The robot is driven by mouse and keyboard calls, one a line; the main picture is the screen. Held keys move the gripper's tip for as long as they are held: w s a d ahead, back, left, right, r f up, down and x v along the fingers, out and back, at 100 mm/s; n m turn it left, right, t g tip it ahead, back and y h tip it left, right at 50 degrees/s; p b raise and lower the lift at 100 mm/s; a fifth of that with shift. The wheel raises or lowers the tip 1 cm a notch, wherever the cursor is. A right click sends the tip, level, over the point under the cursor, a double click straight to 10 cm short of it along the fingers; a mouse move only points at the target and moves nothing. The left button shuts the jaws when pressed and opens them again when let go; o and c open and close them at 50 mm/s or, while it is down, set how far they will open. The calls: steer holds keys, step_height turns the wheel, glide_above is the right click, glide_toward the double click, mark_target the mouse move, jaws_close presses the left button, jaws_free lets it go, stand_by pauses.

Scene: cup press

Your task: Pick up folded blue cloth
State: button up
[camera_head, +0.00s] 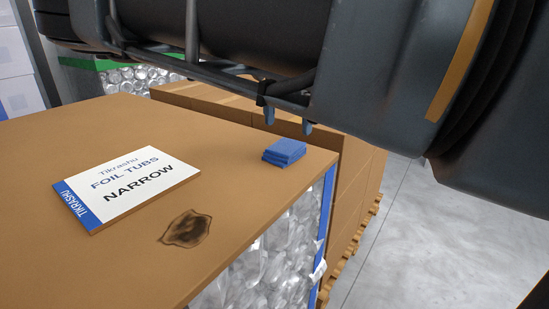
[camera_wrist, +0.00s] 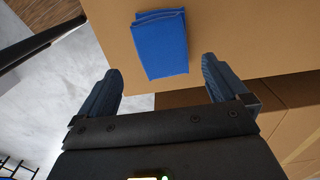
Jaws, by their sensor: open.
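The folded blue cloth (camera_head: 285,152) lies flat on the brown top of a large box, close to its right corner. In the wrist view the cloth (camera_wrist: 160,45) is at the upper middle, beyond the fingertips and between their lines. My gripper (camera_head: 288,121) is above and just behind the cloth in the head view, apart from it. Its two fingers (camera_wrist: 158,78) are spread wide with nothing between them. No part of the cloth is hidden by the fingers in the wrist view.
A "Foil Tubs Narrow" sign (camera_head: 130,187) lies on the box top (camera_head: 60,150), with a dark stain (camera_head: 186,229) near the front edge. Clear wrapped tubs (camera_head: 265,270) fill the box below. Brown cartons (camera_head: 350,190) stand behind, and grey floor (camera_head: 440,245) is open at right.

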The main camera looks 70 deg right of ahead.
mark_target(285, 146)
steer(key=f, duration=0.7)
steer(key=shift+w+f, duration=0.15)
steer(key=shift+w, duration=0.1)
steer(key=shift+c, duration=0.3)
steer(key=c, duration=0.9)
